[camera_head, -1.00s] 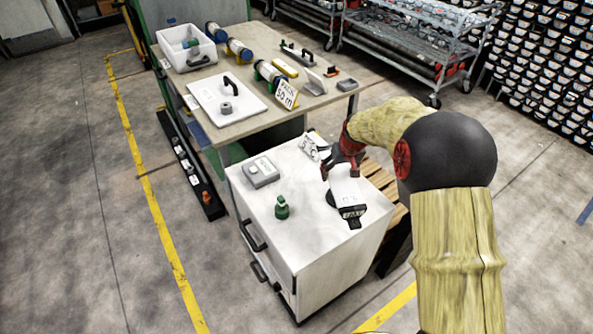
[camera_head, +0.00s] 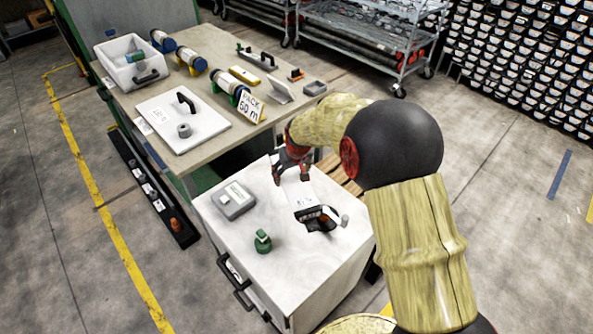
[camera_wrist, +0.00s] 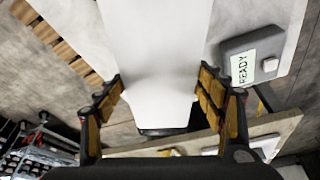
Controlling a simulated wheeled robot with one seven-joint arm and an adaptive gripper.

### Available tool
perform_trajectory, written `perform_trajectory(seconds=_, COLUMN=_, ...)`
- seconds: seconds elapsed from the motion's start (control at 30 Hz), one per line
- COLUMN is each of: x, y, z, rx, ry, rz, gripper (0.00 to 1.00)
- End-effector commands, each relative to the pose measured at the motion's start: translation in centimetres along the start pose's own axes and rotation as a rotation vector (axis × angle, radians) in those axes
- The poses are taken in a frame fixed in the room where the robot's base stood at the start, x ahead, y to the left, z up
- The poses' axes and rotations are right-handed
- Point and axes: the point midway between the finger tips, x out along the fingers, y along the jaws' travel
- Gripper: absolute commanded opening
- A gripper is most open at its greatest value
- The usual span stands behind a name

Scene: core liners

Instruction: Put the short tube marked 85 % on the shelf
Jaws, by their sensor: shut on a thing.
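My gripper (camera_head: 293,180) is over the white cabinet and shut on a white, flat-faced thing (camera_head: 301,197). Its near end is black with an orange patch. In the wrist view the white thing (camera_wrist: 158,60) fills the space between the two fingers (camera_wrist: 160,95). I cannot tell whether it touches the cabinet top. I cannot tell which rack is the shelf.
The white cabinet (camera_head: 290,265) bears a grey box (camera_head: 234,201), marked READY in the wrist view (camera_wrist: 250,62), and a green knobbed piece (camera_head: 262,241). The table holds a white bin (camera_head: 131,63), a white handled board (camera_head: 165,128) and a PACK 50 m sign (camera_head: 248,107). Racks stand behind.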

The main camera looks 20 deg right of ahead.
Motion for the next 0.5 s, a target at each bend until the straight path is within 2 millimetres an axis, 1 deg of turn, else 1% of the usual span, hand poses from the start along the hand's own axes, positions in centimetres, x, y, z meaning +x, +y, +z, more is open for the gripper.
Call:
perform_trajectory(seconds=0.03, x=0.2, y=-1.0, z=0.4, rx=-0.004, ry=0.007, rz=-0.001, gripper=0.08)
perform_trajectory(seconds=0.17, x=0.9, y=-3.2, z=1.9, rx=-0.004, ry=0.006, rz=-0.001, gripper=0.08)
perform_trajectory(seconds=0.3, x=2.9, y=-4.7, z=3.4, rx=-0.002, ry=0.004, rz=-0.001, gripper=0.08)
perform_trajectory(seconds=0.5, x=4.5, y=-6.2, z=4.7, rx=-0.001, ry=0.006, rz=0.0, gripper=0.08)
